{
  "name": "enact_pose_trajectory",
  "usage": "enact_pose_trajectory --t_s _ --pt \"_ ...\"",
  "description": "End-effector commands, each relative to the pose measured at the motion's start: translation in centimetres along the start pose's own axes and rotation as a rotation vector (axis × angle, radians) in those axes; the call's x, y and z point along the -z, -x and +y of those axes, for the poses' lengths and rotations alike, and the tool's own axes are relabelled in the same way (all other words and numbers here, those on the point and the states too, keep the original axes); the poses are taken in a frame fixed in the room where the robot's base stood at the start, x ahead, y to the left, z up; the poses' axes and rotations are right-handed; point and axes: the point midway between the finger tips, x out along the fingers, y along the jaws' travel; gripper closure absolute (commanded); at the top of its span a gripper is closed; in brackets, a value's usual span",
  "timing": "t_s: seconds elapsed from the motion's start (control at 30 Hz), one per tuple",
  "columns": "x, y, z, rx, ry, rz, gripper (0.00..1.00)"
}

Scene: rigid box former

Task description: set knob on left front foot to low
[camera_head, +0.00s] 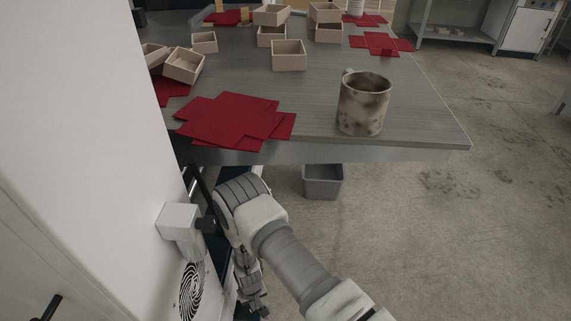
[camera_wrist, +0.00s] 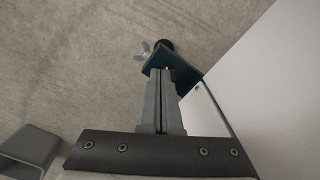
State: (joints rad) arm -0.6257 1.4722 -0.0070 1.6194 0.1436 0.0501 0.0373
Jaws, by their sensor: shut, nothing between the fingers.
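In the wrist view, a dark blue foot bracket (camera_wrist: 178,68) sits low beside a white machine panel, above the concrete floor. A pale winged knob (camera_wrist: 142,51) sticks out from its left side, and a round black part (camera_wrist: 165,45) shows at its far end. I cannot read any setting on the knob. My gripper (camera_wrist: 162,74) is shut and empty, its fingertips close to the near edge of the bracket; I cannot tell whether they touch. The winged knob is beyond and left of the fingertips. In the head view the foot is not clearly visible behind my arm.
The white machine body (camera_head: 85,130) stands close on the left, with a projecting white block (camera_head: 180,221). A grey table (camera_head: 330,110) holds red flat blanks (camera_head: 235,118), several open boxes and a mug (camera_head: 364,104). A grey bin (camera_head: 322,184) stands below.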

Motion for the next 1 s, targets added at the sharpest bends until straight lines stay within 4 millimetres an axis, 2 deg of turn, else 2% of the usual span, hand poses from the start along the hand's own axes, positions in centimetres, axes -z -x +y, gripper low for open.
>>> enact_pose_trajectory --t_s 0.17,0.5,0.7,1.0 --pt "-0.1 -0.6 0.0 0.0 0.001 -0.001 1.0" --pt "-0.1 -4.8 0.0 0.0 0.001 -0.001 1.0" --pt "-0.1 -6.3 0.0 -0.001 0.001 -0.001 1.0" --pt "-0.1 -7.2 0.0 0.0 0.001 0.0 1.0"
